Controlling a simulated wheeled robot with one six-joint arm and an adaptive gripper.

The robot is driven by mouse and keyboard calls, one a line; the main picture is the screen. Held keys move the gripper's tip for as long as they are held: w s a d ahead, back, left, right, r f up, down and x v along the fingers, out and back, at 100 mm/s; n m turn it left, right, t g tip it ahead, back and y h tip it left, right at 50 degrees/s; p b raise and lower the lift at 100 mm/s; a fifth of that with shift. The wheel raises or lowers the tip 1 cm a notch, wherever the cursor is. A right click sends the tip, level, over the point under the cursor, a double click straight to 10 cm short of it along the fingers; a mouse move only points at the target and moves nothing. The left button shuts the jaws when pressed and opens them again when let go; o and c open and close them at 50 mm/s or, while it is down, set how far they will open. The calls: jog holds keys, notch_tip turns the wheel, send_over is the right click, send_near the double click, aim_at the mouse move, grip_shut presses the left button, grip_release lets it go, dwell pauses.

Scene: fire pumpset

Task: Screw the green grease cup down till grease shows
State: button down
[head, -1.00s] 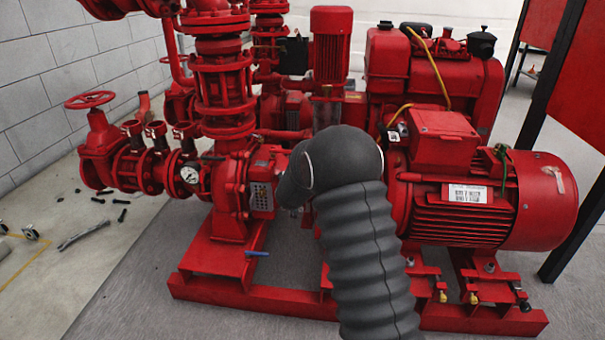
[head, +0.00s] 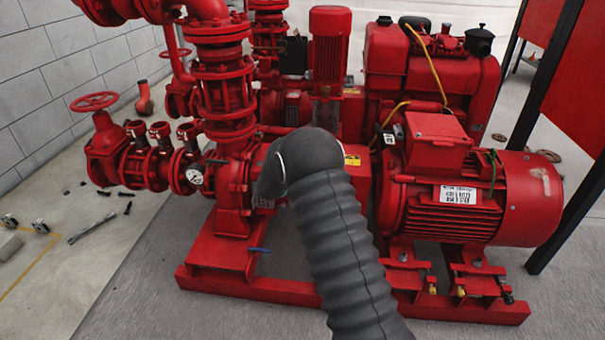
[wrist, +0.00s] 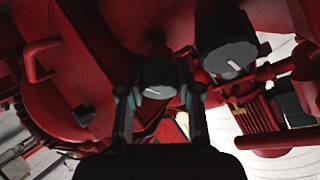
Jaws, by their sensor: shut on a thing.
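In the wrist view my gripper (wrist: 160,92) has its two fingers on either side of a small dark, round knob-like cap (wrist: 158,72) with a white mark on its face. The fingers are closed on it. Its colour looks dark grey in the shadow, so I cannot tell whether it is the green grease cup. A second, larger dark cap (wrist: 226,44) with a white mark stands up and to the right, apart from the fingers. No grease can be made out. In the head view my arm hides the gripper and the cap.
The red pump casing (head: 232,182) and red motor (head: 455,210) stand on a red base frame (head: 300,290). In the wrist view red pipework and castings crowd close around the fingers. Loose tools (head: 92,228) lie on the floor at left.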

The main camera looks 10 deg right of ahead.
jog(key=shift+m+g, duration=0.3)
jog(key=shift+m, duration=0.2)
jog(key=c, duration=1.1)
grip_release()
jog(key=shift+o, duration=0.2)
jog(key=v, duration=1.2)
jog(key=shift+f, duration=0.15)
